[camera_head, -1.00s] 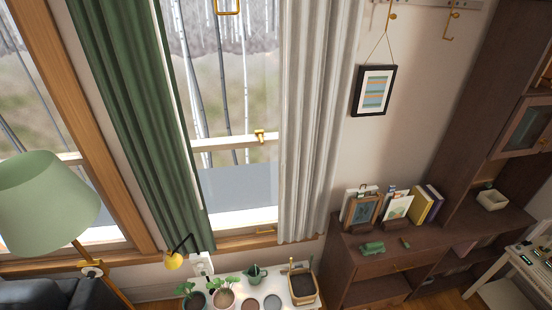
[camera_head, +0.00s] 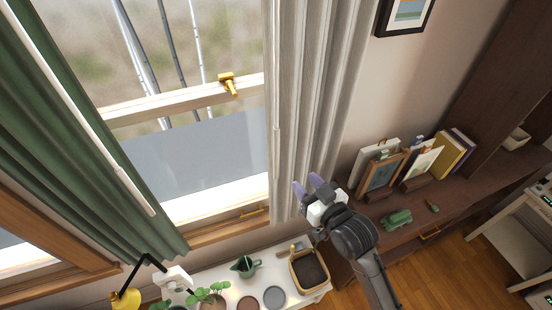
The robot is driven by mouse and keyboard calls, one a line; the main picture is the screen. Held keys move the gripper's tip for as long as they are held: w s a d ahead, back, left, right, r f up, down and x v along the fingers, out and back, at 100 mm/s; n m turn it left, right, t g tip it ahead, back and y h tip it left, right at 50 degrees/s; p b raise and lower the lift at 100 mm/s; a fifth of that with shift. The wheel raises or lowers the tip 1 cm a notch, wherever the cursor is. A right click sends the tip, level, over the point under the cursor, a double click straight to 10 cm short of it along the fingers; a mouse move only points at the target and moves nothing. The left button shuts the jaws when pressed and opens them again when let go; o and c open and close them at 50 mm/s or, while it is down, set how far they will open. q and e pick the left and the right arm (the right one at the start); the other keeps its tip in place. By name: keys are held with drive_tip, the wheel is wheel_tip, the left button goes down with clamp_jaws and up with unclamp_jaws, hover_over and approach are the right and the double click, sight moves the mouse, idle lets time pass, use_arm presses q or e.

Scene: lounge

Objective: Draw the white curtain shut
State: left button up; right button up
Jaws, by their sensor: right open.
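The white curtain (camera_head: 315,85) hangs gathered at the right side of the window, with its lower hem near the sill. A green curtain (camera_head: 75,130) hangs at the left side, and bare glass (camera_head: 200,155) lies between the two. My right gripper (camera_head: 308,184) is open and empty, with its purple-tipped fingers pointing up toward the lower part of the white curtain. It overlaps the curtain in the picture; I cannot tell whether it touches. A thin pale rod (camera_head: 276,90) hangs along the curtain's left edge. My left gripper is not in view.
A white plant table (camera_head: 235,295) stands below the window with pots, a small green watering can (camera_head: 245,266) and a wooden box (camera_head: 309,268). A black and yellow lamp (camera_head: 127,299) stands at its left. A dark shelf (camera_head: 455,195) with frames and books is at the right.

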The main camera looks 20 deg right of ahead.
sight(278, 148)
drive_tip(key=shift+t, duration=0.4)
drive_tip(key=w, duration=0.4)
drive_tip(key=w+a, duration=0.1)
drive_tip(key=w, duration=0.4)
drive_tip(key=w+a, duration=0.1)
drive_tip(key=w, duration=0.4)
drive_tip(key=shift+w+a+r, duration=0.25)
drive_tip(key=shift+r, duration=0.1)
clamp_jaws()
